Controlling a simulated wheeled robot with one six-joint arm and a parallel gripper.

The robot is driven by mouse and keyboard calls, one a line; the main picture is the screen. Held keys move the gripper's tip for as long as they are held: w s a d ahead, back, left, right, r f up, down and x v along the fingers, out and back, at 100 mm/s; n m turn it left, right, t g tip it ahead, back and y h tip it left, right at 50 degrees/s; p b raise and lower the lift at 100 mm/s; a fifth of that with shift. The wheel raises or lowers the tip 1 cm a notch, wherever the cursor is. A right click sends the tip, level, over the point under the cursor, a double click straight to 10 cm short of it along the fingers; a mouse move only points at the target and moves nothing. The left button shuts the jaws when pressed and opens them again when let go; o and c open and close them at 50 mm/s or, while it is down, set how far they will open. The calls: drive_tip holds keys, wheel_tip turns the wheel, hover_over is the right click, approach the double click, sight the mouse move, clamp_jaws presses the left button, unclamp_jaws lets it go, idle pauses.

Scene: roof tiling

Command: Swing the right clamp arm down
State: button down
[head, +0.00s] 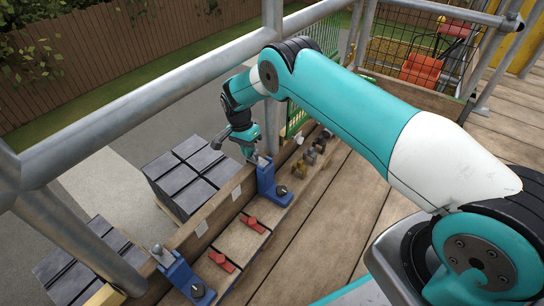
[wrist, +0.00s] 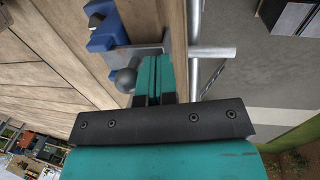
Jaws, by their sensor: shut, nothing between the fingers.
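The right clamp (head: 267,182) is a blue bracket on the wooden rail, with a dark round knob (head: 282,190) on its foot. Its grey metal arm is at the top of the bracket, close under my gripper (head: 255,153). In the wrist view the blue bracket (wrist: 106,30) is at the top, with the grey arm (wrist: 142,51) and a ball-shaped end (wrist: 124,80). My shut, empty fingers, which also show in the wrist view (wrist: 153,72), are right beside the arm and ball. I cannot tell whether they touch. The left clamp (head: 180,277) is a similar blue bracket, nearer.
Two red pieces (head: 253,223) (head: 220,262) lie on the boards between the clamps. Small brass and dark parts (head: 308,160) stand beyond the right clamp. Dark tile stacks (head: 190,175) are below, outside the rail. A scaffold tube (head: 150,95) crosses on the left.

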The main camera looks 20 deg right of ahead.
drive_tip(key=shift+a+f, duration=0.15)
drive_tip(key=shift+f, duration=0.25)
idle(0.3)
drive_tip(key=shift+r, duration=0.1)
